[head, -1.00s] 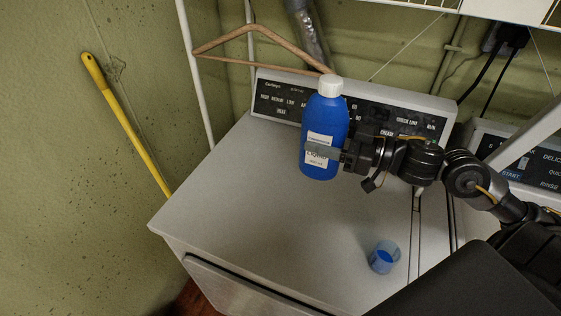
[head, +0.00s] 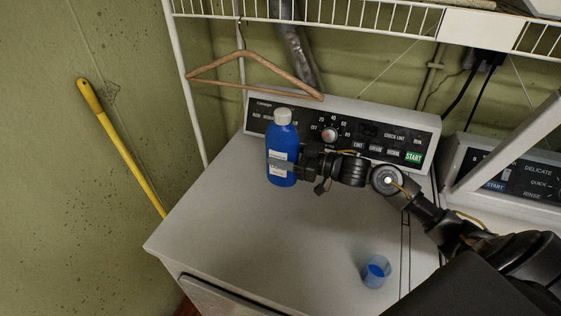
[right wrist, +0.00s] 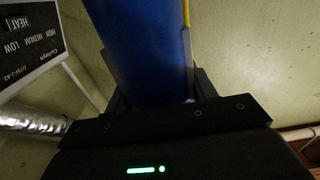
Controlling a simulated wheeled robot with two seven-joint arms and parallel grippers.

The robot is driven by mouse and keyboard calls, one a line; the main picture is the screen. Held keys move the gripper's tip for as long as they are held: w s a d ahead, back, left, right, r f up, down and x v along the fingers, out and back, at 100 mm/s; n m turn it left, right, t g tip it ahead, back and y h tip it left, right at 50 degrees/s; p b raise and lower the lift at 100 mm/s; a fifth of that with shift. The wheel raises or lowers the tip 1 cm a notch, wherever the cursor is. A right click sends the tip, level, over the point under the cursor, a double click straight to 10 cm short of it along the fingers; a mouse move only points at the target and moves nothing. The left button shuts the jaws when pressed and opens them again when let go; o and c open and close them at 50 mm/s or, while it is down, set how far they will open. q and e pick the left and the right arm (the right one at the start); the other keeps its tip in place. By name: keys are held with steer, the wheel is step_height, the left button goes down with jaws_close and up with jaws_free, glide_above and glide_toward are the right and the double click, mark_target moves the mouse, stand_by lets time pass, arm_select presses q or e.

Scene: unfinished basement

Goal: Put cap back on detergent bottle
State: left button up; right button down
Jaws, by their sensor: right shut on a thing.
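The blue detergent bottle (head: 282,148) is upright above the rear left of the white dryer top, with a white piece (head: 282,116) on its top and a white label on its front. My right gripper (head: 284,165) is shut on the bottle's lower body, coming from the right. I cannot tell whether the bottle's base touches the dryer. In the right wrist view the blue bottle (right wrist: 145,50) fills the space between the dark fingers. A small translucent blue cup (head: 375,271) stands on the dryer top at the front right. My left gripper is not in view.
The dryer top (head: 250,235) is clear left of the cup. Its control panel (head: 375,135) rises behind the bottle. A wooden hanger (head: 215,66) hangs from the wire shelf above. A yellow-handled pole (head: 125,150) leans at the left wall. A second machine (head: 510,170) stands right.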

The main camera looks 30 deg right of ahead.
steer(key=shift+w+f, duration=0.6)
steer(key=shift+f, duration=0.05)
steer(key=shift+w+f, duration=0.15)
step_height(320, 180, down, 2)
steer(key=shift+w+f+p, duration=0.1)
steer(key=shift+w+p, duration=0.05)
steer(key=shift+p, duration=0.6)
steer(key=shift+f, duration=0.55)
